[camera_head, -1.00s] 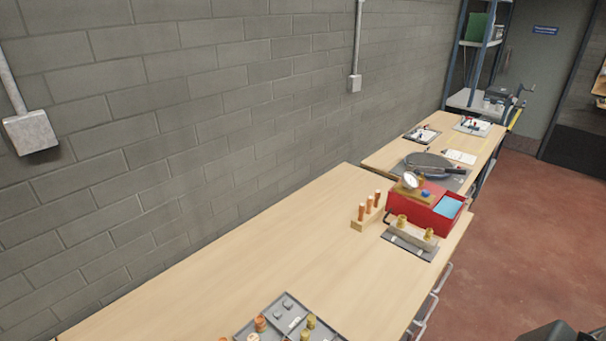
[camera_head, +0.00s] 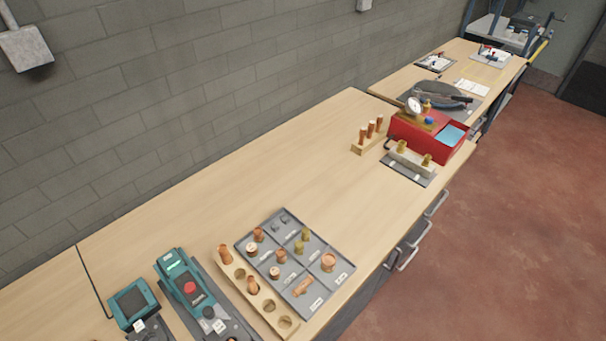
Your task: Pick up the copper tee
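A grey compartment tray (camera_head: 287,237) lies on the near part of the workbench and holds small copper, brass and grey fittings. A copper piece (camera_head: 303,286) lying in a front compartment may be the copper tee; its shape is too small to be sure. A wider copper fitting (camera_head: 328,262) stands in the right-hand compartment. Smaller copper fittings (camera_head: 281,256) and brass fittings (camera_head: 305,233) stand in other compartments. Neither of my grippers is in view.
A wooden block with round holes (camera_head: 268,305) runs along the tray's left side, with teal devices (camera_head: 188,285) further left. A red box (camera_head: 432,137) and a wooden rack of copper pieces (camera_head: 370,140) stand at the far end. The bench (camera_head: 260,175) between is clear.

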